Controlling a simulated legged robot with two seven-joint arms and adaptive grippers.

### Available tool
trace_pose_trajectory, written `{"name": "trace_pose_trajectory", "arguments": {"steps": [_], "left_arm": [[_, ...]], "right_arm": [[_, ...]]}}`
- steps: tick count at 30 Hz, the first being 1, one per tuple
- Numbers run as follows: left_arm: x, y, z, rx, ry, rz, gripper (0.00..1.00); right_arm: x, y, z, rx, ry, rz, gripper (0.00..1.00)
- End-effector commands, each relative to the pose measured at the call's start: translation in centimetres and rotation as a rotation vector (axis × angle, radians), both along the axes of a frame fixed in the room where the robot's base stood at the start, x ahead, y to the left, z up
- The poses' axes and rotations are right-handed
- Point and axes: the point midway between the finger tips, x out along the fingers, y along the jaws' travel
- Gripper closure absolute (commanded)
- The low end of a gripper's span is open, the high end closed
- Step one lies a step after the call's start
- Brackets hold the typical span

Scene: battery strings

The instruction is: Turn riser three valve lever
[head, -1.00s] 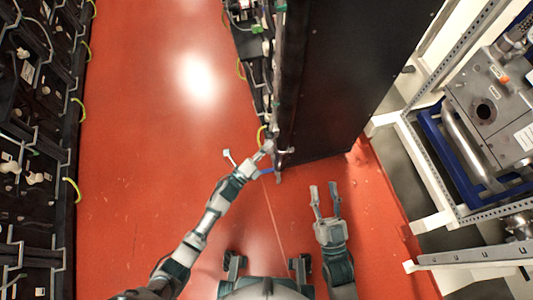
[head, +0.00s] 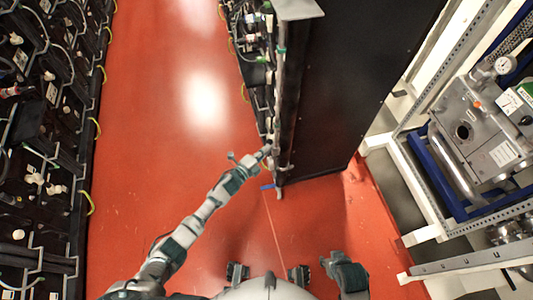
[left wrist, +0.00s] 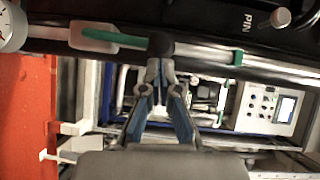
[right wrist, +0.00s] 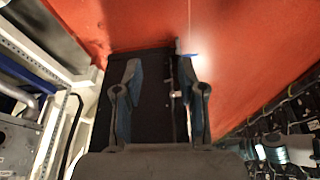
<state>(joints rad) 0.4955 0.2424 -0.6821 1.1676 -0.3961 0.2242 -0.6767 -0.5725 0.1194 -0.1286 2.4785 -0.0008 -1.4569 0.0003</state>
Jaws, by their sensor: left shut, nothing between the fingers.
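In the head view my left gripper (head: 268,150) is at the near end of the pipe rack on the dark cabinet's left edge. A blue lever (head: 267,187) sticks out low there. I cannot tell which riser is the third. My right gripper (right wrist: 160,75) is open and empty.
The tall dark cabinet (head: 345,90) stands between my arms. Battery racks (head: 45,120) line the left side. A metal frame with a grey machine (head: 475,130) stands at the right. The red floor (head: 165,100) of the left aisle is clear.

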Motion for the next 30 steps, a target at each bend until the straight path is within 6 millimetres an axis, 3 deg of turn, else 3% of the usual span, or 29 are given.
{"name": "trace_pose_trajectory", "arguments": {"steps": [9, 30], "left_arm": [[0.6, 0.1, 0.4, 0.0, -0.004, -0.001, 1.0], [0.5, 0.4, 0.8, 0.001, -0.006, 0.0, 1.0]], "right_arm": [[-1.6, -0.5, 0.0, -0.016, 0.072, -0.004, 0.6], [-1.8, -0.6, 0.1, -0.02, 0.09, -0.005, 0.6]]}}
